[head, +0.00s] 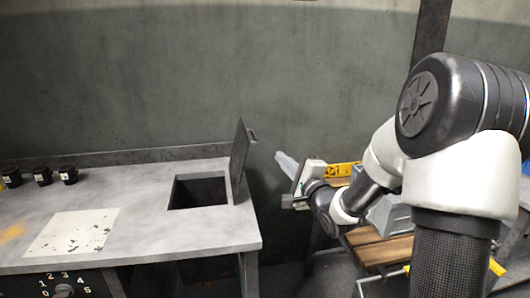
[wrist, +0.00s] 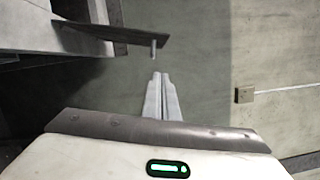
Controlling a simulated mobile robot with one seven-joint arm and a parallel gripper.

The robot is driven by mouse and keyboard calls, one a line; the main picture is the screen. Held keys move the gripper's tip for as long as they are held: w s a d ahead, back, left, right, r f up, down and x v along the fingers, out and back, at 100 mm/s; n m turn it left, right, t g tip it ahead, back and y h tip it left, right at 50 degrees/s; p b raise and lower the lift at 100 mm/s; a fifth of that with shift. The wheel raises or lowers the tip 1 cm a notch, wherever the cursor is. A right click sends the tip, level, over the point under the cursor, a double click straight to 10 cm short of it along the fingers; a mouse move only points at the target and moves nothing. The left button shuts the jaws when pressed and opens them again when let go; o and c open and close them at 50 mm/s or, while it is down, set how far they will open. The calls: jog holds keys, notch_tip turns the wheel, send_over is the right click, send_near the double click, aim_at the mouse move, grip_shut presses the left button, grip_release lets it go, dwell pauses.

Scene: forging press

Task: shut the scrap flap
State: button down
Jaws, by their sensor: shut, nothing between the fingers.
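The scrap flap (head: 239,148) is a dark thin plate standing nearly upright at the right edge of a rectangular opening (head: 198,192) in the grey bench top. A small handle (head: 252,135) sticks out near its top on the right side. In the wrist view the flap (wrist: 112,33) shows nearly edge-on at the upper left, with the peg-like handle (wrist: 153,48) at its end. My gripper (head: 280,157) is to the right of the flap, apart from it. In the wrist view my gripper's pale fingers (wrist: 161,77) are together and empty, just below the handle in the picture.
The grey bench (head: 150,235) has a pale stained sheet (head: 72,232) and several small dark cups (head: 68,174) at its left. A slatted wooden surface (head: 382,250) and a yellow item (head: 342,170) lie right, near my arm. The wall stands behind.

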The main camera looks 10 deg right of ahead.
aim_at(244, 157)
jog(key=w+a+r+b, duration=0.1)
jog(key=w+a+b, duration=0.1)
jog(key=w+a, duration=0.4)
jog(key=shift+w+r, duration=0.3)
jog(key=shift+w, duration=1.2)
jog(key=shift+a, duration=0.15)
